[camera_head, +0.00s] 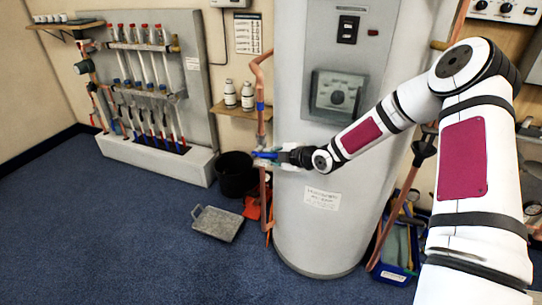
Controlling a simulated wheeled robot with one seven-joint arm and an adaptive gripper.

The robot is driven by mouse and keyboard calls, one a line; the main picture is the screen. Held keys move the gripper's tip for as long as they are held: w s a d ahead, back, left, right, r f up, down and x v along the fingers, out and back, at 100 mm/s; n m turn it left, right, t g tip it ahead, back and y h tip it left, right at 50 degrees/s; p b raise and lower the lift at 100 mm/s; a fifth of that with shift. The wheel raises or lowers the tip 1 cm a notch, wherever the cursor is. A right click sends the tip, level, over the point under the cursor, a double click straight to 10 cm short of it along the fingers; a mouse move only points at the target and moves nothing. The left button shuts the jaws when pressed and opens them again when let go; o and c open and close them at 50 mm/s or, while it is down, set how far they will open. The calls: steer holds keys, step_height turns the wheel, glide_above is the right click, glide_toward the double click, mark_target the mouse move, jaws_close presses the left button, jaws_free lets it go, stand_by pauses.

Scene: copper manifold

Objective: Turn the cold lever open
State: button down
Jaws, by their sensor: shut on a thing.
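The blue lever (266,155) sits on the vertical copper pipe (263,185) at the left side of the large grey cylinder. It lies roughly level across the pipe. My gripper (281,155) reaches in from the right at the lever's height and is shut on the lever's right end. The fingertips are small and dark here, so the exact grip is hard to see. A small blue band (260,106) shows higher on the same pipe. The valve body behind the lever is partly hidden.
The grey cylinder (325,235) stands close beside my gripper. A black bucket (236,176) and a grey tray (217,222) are on the floor below. A shelf (232,111) holds two white bottles. The manifold board (150,95) is at left. Blue carpet is clear in front.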

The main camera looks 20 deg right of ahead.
steer(key=r+g+h, duration=0.1)
steer(key=r+g+h+p, duration=0.1)
steer(key=a+n+h+p, duration=0.1)
steer(key=shift+w+a+r+g, duration=0.1)
steer(key=shift+w+r+g, duration=0.25)
steer(key=shift+r+g, duration=0.05)
steer(key=shift+w+a+r+g+h+p, duration=0.25)
steer(key=shift+r+g+h+p, duration=0.1)
steer(key=shift+g+h+p, duration=0.35)
steer(key=shift+w+a+r+n+g+h+p, duration=0.25)
steer(key=shift+a+g+h, duration=0.1)
steer(key=shift+h, duration=0.2)
steer(key=shift+w+a+r+n+g+h+p, duration=0.15)
steer(key=shift+a+n+g+h+p, duration=0.15)
steer(key=shift+h, duration=0.25)
steer(key=shift+w+a+r+n+g+h+b, duration=0.15)
steer(key=shift+w+a+g+h+b, duration=0.2)
steer(key=shift+g+h+b, duration=0.3)
steer(key=shift+w+a+f+n+g+h+b, duration=0.1)
steer(key=shift+w+a+n+g+h+b, duration=0.15)
steer(key=shift+g+h+b, duration=0.4)
steer(key=shift+w+a+r+n+g+h+b, duration=0.1)
steer(key=shift+w+a+g+h+b, duration=0.25)
steer(key=shift+h, duration=0.55)
steer(key=shift+s, duration=0.1)
steer(key=shift+a, duration=0.1)
steer(key=c, duration=1.5)
jaws_free()
steer(key=shift+c, duration=0.2)
